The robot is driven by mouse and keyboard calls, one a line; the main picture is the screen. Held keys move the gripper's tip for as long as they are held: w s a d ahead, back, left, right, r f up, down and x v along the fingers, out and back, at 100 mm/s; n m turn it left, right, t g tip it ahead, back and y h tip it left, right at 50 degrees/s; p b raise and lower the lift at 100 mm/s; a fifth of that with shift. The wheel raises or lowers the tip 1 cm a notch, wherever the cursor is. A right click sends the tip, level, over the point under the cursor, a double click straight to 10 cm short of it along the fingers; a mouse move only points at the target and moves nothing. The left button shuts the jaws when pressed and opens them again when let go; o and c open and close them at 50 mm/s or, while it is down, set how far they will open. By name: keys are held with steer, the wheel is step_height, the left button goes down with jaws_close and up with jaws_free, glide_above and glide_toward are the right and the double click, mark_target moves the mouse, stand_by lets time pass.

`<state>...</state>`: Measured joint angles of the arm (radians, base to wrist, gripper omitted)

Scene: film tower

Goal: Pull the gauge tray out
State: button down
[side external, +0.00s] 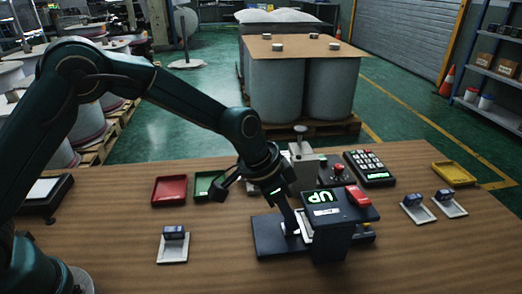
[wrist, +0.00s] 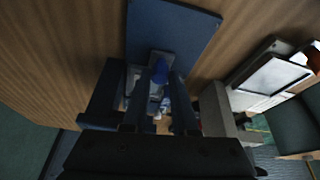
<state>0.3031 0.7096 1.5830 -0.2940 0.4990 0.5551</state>
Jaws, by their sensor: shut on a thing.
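The gauge is a dark blue stand with a flat base plate (side external: 268,236) and a head whose screen (side external: 320,197) reads "UP" in green. The pale gauge tray (side external: 304,228) shows in part beneath the head; the head and my fingers hide the rest. My gripper (side external: 290,230) points down at the left side of the head, low over the base plate, shut on the tray. In the wrist view my gripper (wrist: 158,100) has its two dark fingers at a pale part with a blue knob (wrist: 160,70), above the blue base plate (wrist: 175,30).
A white dish with a dark blue piece (side external: 173,247) stands front left, and two similar dishes (side external: 417,210) stand at right. Red (side external: 169,190) and green (side external: 207,184) trays, a keypad box (side external: 370,168) and a yellow tray (side external: 454,173) stand farther back. The front left table is mostly clear.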

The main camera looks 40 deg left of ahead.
steer(key=s+a, duration=0.4)
steer(key=shift+s+a+r, duration=0.1)
steer(key=shift+s+a, duration=0.05)
steer(key=shift+s, duration=0.1)
steer(key=shift+s+a, duration=0.6)
steer(key=shift+a, duration=0.05)
steer(key=c, duration=0.7)
jaws_free()
steer(key=shift+r, duration=0.2)
steer(key=shift+v, duration=2.25)
